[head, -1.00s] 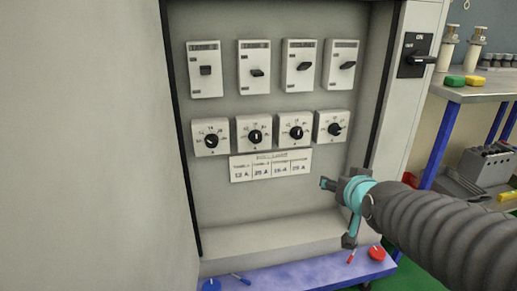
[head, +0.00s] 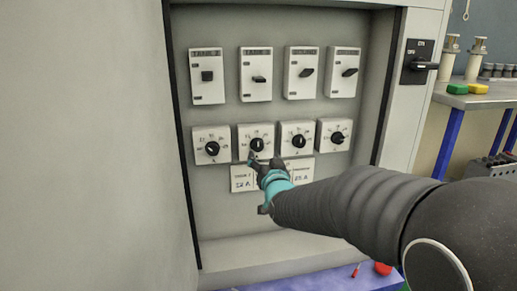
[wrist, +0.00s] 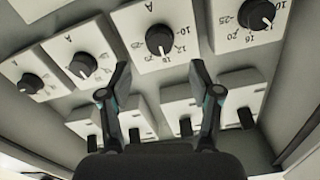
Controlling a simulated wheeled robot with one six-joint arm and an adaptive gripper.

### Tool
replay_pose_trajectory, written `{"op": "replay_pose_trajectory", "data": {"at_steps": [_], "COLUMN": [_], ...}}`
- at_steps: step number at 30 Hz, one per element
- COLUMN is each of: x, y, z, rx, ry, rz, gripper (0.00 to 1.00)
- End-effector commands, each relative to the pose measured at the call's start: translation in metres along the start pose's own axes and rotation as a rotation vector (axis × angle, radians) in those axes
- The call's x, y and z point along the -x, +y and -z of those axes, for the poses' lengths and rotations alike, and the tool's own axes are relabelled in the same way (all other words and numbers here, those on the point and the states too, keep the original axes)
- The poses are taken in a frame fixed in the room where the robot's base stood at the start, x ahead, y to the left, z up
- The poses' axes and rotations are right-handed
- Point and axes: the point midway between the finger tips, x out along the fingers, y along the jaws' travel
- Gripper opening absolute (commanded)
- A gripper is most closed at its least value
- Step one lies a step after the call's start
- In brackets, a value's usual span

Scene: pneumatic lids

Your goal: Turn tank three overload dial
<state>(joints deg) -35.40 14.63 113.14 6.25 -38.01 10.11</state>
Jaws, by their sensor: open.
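Four white dial boxes with round black knobs form the lower row in the cabinet. In the head view these are the far-left dial (head: 212,149), second dial (head: 257,145), third dial (head: 298,141) and far-right dial (head: 338,137). I cannot tell which belongs to tank three. My gripper (head: 262,162) is open and empty, just below the second dial. In the wrist view, which is turned over, my gripper's fingers (wrist: 160,75) stand apart on either side below the second dial's knob (wrist: 160,40). No contact shows.
A label plate (head: 242,181) with ampere values hangs below the dials, partly hidden by my arm. Several switch boxes (head: 255,75) sit above them. A main switch (head: 420,63) is on the frame at right. A blue surface (head: 320,281) with a red item lies below.

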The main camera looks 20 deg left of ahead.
Motion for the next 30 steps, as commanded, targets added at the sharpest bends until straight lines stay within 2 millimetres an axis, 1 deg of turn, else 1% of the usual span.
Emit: {"op": "replay_pose_trajectory", "data": {"at_steps": [1,6,12,18,26,27,29,30], "x": [-0.01,-0.041,-0.067,-0.079,-0.08,-0.08,-0.08,-0.08], "y": [0.0,0.0,0.0,0.001,0.001,0.001,0.001,0.001], "z": [0.0,0.0,0.0,0.0,0.0,0.0,0.0,0.0], "rx": [0.0,0.0,0.0,0.0,0.0,0.0,0.0,0.0], "ry": [-0.001,-0.001,-0.001,-0.001,-0.001,-0.001,-0.001,-0.001], "rz": [-0.001,0.0,0.0,0.0,-0.001,-0.001,-0.001,-0.001], "gripper": [0.63,0.63,0.63,0.63,0.63,0.61,0.46,0.36]}}
